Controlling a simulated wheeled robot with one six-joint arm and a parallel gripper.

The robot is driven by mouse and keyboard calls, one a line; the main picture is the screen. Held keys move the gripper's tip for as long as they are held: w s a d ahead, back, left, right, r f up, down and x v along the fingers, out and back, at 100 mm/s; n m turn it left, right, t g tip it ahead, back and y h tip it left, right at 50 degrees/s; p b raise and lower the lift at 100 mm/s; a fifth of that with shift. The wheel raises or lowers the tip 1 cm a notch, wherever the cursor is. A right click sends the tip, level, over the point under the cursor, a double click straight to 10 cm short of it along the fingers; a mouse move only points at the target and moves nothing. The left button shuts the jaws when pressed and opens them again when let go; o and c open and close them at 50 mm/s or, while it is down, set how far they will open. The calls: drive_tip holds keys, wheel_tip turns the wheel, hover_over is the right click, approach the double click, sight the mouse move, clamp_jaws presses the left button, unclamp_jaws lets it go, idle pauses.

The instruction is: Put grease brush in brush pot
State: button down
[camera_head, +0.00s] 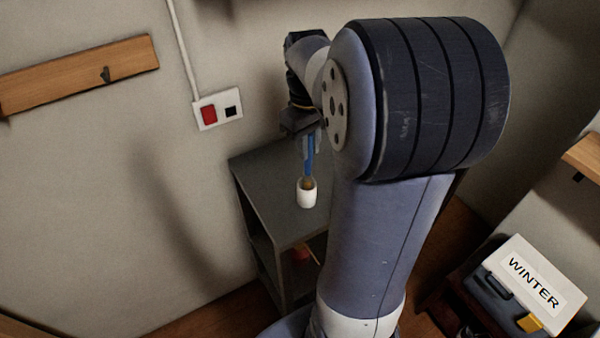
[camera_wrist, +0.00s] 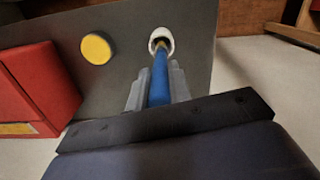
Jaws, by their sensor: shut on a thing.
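The grease brush has a blue handle (camera_head: 309,163) and a brownish lower end. My gripper (camera_head: 307,143) is shut on the handle and holds the brush nearly upright, brown end down. In the wrist view the blue handle (camera_wrist: 160,82) runs out between the two grey fingers (camera_wrist: 158,88). The white brush pot (camera_head: 307,196) stands upright on the grey shelf top. The brush's lower end lines up with the pot's mouth in both views, and the pot also shows in the wrist view (camera_wrist: 153,37). I cannot tell how deep the end sits inside.
The grey shelf top (camera_head: 270,177) is clear around the pot in the head view. The wrist view shows a yellow round thing (camera_wrist: 96,48) and a red box (camera_wrist: 35,85) at left. A wall with a red-and-black switch plate (camera_head: 218,110) stands behind. A WINTER box (camera_head: 530,283) is at lower right.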

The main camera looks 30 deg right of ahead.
sight(308, 174)
drive_tip(key=shift+f, duration=2.7)
drive_tip(key=shift+f, duration=0.2)
drive_tip(key=c, duration=1.3)
unclamp_jaws()
drive_tip(key=shift+r, duration=0.1)
drive_tip(key=r, duration=1.2)
drive_tip(key=shift+w+a+r, duration=0.1)
drive_tip(key=shift+w+r, duration=0.05)
drive_tip(key=shift+w, duration=0.15)
